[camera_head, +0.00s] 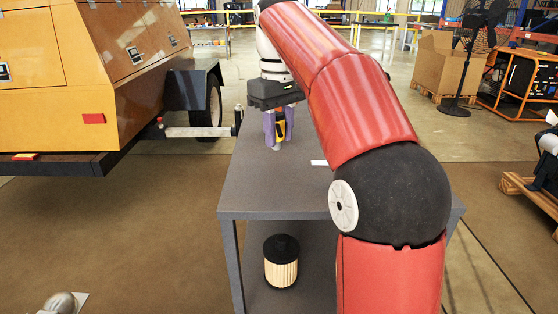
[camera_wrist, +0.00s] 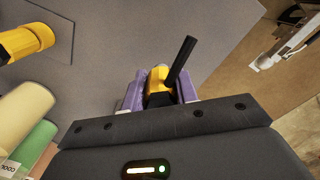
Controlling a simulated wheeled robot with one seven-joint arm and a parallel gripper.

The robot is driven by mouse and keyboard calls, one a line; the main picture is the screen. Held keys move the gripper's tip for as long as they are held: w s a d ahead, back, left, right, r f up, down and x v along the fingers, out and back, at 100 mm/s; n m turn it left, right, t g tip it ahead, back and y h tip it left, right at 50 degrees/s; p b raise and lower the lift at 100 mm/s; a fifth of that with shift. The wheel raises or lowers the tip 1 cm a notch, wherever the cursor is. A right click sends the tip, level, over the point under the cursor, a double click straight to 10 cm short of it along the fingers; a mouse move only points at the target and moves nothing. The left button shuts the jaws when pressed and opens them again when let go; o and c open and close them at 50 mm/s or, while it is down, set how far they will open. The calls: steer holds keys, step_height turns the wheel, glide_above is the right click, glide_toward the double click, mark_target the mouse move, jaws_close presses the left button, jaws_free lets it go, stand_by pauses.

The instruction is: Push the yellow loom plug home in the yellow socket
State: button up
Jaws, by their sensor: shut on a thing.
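My gripper (camera_head: 279,128) hangs over the grey table with its purple fingers pointing down. It is shut on the yellow plug (camera_head: 281,125), which shows between the fingers. In the wrist view the yellow plug (camera_wrist: 156,80) sits between the purple fingers of my gripper (camera_wrist: 160,92), with a black stem or cable sticking up from it. A yellow round part with a black end (camera_wrist: 25,42) lies to the upper left, apart from the plug. I cannot tell whether it is the yellow socket. No socket is clear in the head view, where my arm hides part of the table.
The grey table (camera_head: 265,200) has a bare front. A black-capped filter (camera_head: 281,262) stands on its lower shelf. An orange trailer cabinet (camera_head: 60,60) is at left. A cardboard box (camera_head: 437,62) and fan stand at right. Coloured cylinders (camera_wrist: 22,108) are left in the wrist view.

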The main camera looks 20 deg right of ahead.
mark_target(279, 139)
step_height(279, 139, down, 4)
steer(key=shift+r+b, duration=0.25)
steer(key=shift+b, duration=0.35)
steer(key=shift+f+p, duration=0.35)
steer(key=shift+f, duration=0.15)
steer(key=shift+f, duration=0.1)
steer(key=o, duration=1)
steer(key=shift+f+b, duration=0.2)
steer(key=shift+b, duration=0.2)
